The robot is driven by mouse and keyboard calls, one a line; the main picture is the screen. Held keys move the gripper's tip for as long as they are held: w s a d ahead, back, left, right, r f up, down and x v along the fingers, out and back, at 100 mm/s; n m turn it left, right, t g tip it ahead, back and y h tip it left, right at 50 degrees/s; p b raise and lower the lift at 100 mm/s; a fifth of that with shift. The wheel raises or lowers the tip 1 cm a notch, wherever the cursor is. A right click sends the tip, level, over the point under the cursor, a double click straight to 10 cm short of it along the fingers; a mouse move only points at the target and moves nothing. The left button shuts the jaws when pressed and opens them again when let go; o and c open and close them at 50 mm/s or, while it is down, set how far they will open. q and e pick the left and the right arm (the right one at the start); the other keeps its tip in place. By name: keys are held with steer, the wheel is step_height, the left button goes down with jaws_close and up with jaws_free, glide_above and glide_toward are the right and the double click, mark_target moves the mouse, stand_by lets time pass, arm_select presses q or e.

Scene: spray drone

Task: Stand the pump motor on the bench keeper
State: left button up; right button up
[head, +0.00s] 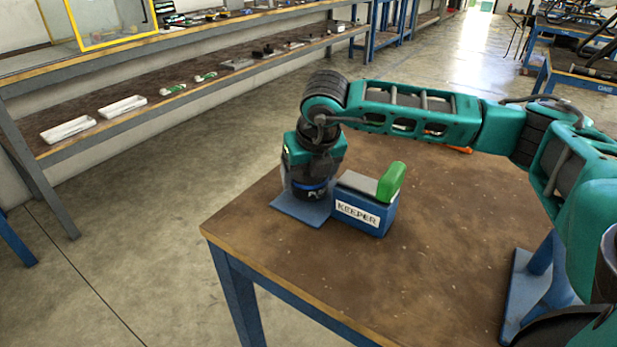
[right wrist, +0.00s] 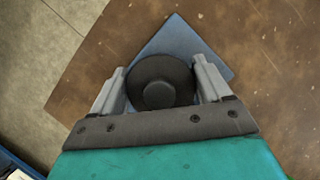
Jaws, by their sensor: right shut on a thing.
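The bench keeper (head: 374,217) is a blue block labelled "KEEPER" with a grey top and a green upright piece (head: 391,182). A flat blue plate (head: 291,209) lies at its left, near the bench corner; the plate also shows in the right wrist view (right wrist: 184,42). My right gripper (head: 313,189) points down over this plate, left of the block. In the right wrist view its two grey fingers are shut on the pump motor (right wrist: 162,82), a dark round body seen from above. Whether the motor's base touches the plate cannot be told. My left gripper is out of view.
The brown bench (head: 440,255) is mostly clear in front and right of the keeper. A blue stand (head: 533,285) is at its right, beside my arm. A small orange item (head: 459,149) lies at the back. A shelf (head: 200,97) with parts runs along the wall.

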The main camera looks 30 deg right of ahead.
steer(key=shift+f, duration=0.2)
steer(key=shift+f, duration=0.1)
steer(key=o, duration=1.4)
steer(key=shift+o, duration=0.2)
steer(key=p+v, duration=0.2)
steer(key=v, duration=1)
